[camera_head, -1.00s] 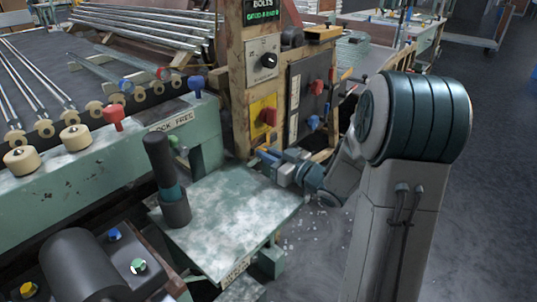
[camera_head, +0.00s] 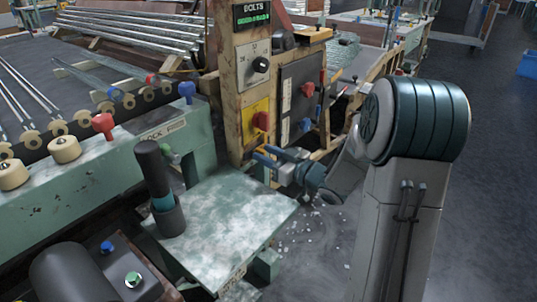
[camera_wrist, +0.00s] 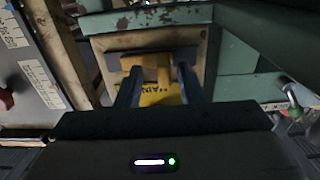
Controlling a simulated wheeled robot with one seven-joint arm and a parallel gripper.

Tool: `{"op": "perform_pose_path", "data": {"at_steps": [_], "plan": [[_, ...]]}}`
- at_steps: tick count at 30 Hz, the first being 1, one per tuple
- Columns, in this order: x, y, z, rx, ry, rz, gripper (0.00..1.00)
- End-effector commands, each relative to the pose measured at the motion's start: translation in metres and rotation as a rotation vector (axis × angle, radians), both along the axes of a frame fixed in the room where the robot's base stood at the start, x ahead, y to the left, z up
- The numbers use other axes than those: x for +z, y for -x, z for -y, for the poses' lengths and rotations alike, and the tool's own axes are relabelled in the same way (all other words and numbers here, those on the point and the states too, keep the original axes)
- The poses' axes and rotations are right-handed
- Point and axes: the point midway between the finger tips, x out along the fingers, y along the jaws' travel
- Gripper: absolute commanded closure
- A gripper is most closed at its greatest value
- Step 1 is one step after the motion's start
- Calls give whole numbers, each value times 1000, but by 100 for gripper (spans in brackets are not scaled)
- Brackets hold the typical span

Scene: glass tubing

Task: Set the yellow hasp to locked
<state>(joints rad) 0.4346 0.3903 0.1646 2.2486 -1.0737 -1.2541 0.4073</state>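The yellow hasp (camera_wrist: 150,66) shows in the wrist view on a pale wooden panel, above a yellow plate (camera_wrist: 160,95) lettered "MAIN". My gripper (camera_wrist: 158,76) is open, with its two blue-grey fingers apart and the hasp lying between them in the picture. I cannot tell whether a finger touches it. In the head view my gripper (camera_head: 261,156) reaches left to the lower part of the wooden post (camera_head: 226,85), below a yellow plate with a red knob (camera_head: 261,121). The hasp is mostly hidden there by the fingers.
A green table (camera_head: 225,220) with a dark upright handle (camera_head: 155,175) stands left of and below my gripper. A dark switch panel (camera_head: 305,90) with red and blue knobs is right of the post. Green metalwork (camera_wrist: 155,18) borders the hasp panel above.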

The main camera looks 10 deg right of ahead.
Motion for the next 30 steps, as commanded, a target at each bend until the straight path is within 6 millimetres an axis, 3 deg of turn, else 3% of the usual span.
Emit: {"op": "perform_pose_path", "data": {"at_steps": [5,18,24,30], "plan": [[2,15,15,-4,1,-2,65],[2,87,78,-10,-2,-1,65],[1,102,91,-8,0,0,65],[0,104,92,-6,1,1,65]]}}
